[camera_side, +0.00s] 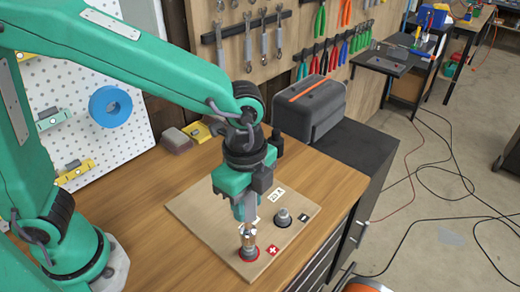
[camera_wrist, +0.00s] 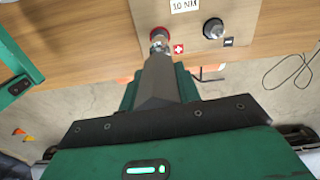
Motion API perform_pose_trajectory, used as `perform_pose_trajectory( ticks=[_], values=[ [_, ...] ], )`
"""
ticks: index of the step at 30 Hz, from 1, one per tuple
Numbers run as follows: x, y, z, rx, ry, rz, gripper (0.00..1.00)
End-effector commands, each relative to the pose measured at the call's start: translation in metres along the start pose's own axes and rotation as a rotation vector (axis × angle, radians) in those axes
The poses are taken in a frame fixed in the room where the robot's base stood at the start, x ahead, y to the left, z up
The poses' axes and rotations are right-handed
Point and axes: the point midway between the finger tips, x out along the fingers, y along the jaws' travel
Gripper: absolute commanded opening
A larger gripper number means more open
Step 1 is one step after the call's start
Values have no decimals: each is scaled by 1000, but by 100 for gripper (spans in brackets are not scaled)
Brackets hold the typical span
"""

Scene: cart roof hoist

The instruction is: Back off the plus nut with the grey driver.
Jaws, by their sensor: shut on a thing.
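My gripper (camera_side: 245,208) is shut on the grey driver (camera_wrist: 158,82), which points down at the wooden board (camera_side: 190,206). In the side view the driver's lower end meets the plus nut (camera_side: 249,254), which sits in a red ring beside a red plus tag (camera_side: 273,250). In the wrist view the plus nut (camera_wrist: 159,36) shows right at the driver's tip. The exact fit of tip on nut is too small to tell. A second grey post (camera_side: 283,216) in a dark ring stands to the right, by a black tag with a minus-like mark (camera_side: 303,217).
A card reading "10 NM" (camera_wrist: 185,6) shows in the wrist view. A dark grey case (camera_side: 308,106) stands behind the board at right. The wooden bench (camera_side: 150,235) is clear left of the board.

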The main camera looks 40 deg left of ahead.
Motion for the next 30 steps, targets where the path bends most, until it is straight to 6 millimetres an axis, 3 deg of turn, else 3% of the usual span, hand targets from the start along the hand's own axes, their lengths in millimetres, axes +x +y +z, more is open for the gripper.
perform_pose_trajectory(
  ticks=[30],
  values=[
    [17, 0, 0, 0, 0, -1, 0]
  ],
)
